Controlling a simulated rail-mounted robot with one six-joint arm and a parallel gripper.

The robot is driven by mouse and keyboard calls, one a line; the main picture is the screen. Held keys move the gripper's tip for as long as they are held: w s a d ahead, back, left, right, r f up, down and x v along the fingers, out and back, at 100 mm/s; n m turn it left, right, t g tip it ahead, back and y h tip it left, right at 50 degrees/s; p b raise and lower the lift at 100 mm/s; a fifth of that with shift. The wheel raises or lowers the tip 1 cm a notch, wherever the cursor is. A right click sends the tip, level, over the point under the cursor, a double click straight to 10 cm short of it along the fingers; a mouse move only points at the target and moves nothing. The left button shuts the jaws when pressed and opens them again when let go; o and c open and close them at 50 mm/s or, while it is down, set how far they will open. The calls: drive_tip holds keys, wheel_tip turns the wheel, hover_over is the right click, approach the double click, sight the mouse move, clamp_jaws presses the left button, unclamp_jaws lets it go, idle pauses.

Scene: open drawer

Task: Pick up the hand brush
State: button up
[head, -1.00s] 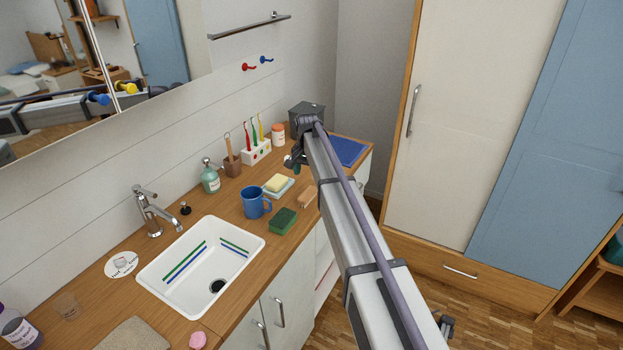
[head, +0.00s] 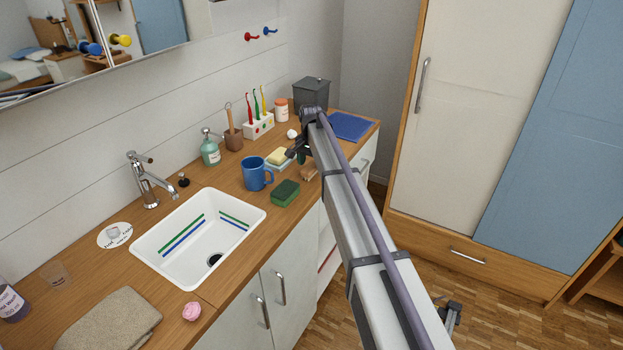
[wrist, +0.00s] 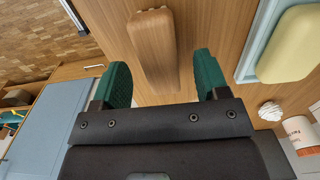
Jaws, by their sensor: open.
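The hand brush appears as a brown wooden block (wrist: 153,45) on the wooden counter in the wrist view. In the head view the brush (head: 309,174) lies right of the green sponge, partly hidden by my arm. My gripper (wrist: 162,76) is open and empty, with its two green fingers apart. In the wrist view the brush's near end lies between the fingers, with a gap on each side. I cannot tell the exact height of the fingers above it. In the head view my gripper (head: 298,152) is small and dark, just above the brush.
A soap dish (wrist: 247,58) with yellow soap (wrist: 288,45) lies close right of the brush. A blue mug (head: 256,173) and green sponge (head: 285,193) stand left of it. A toothbrush holder (head: 258,125), white jar (head: 281,110) and grey bin (head: 311,92) are behind.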

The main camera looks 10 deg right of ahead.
sight(312, 165)
wheel_tip(312, 165, down, 2)
drive_tip(key=shift+f+b, duration=0.25)
drive_tip(key=shift+b, duration=0.15)
drive_tip(key=shift+r, duration=0.3)
drive_tip(key=shift+c, duration=0.3)
drive_tip(key=c, duration=1)
drive_tip(key=shift+o, duration=0.2)
wheel_tip(312, 165, up, 10)
drive_tip(key=p, duration=1)
drive_tip(key=shift+r+p, duration=0.15)
drive_tip(key=shift+p, duration=0.25)
drive_tip(key=shift+f, duration=0.2)
drive_tip(key=o, duration=0.3)
drive_tip(key=shift+c, duration=1)
